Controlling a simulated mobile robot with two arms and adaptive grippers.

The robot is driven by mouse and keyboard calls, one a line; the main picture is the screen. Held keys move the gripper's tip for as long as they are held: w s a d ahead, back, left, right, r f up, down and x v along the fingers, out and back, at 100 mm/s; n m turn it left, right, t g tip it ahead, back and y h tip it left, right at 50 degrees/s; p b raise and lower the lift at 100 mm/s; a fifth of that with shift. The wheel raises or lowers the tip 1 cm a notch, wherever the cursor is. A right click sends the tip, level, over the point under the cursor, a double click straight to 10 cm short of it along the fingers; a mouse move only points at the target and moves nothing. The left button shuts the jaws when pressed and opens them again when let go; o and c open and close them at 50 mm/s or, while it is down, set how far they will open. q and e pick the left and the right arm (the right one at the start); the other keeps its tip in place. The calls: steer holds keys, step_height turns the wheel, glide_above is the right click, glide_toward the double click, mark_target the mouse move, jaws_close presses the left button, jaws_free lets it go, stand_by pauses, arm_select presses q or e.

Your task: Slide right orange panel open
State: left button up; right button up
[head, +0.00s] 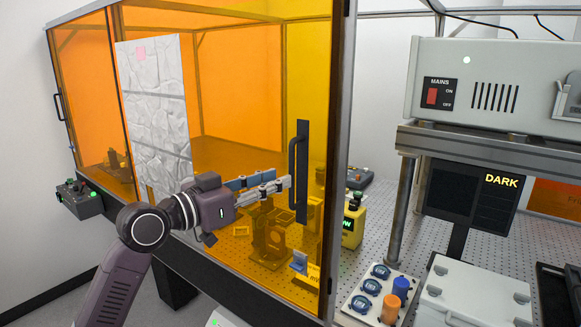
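The right orange panel (225,90) is a large see-through sheet on the front of the framed enclosure, in the head view. A dark vertical handle (301,160) stands near its right edge, close to the grey frame post. My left gripper (286,184) reaches in from the left in front of the panel. Its fingertips point right and lie at the left side of the handle's lower half. I cannot tell whether they touch or grip the handle, or how far apart they are. My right gripper is not in view.
A crinkled silvery sheet (155,110) hangs at the panel's left. A small control box (78,200) sits at the left corner. Optics stand behind the orange sheet. To the right are a post (402,215), a tray with knobs (378,295), a white case (475,295) and a shelf unit.

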mark_target(290, 173)
arm_select(q)
steer(key=x, duration=0.1)
steer(key=p+x, duration=0.1)
steer(key=x, duration=0.2)
steer(key=shift+d+r+p, duration=0.25)
steer(key=shift+d+p, duration=0.05)
steer(key=shift+p, duration=0.1)
steer(key=shift+w+d+f, duration=0.2)
steer(key=shift+w+d, duration=0.15)
steer(key=shift+w, duration=0.15)
jaws_close()
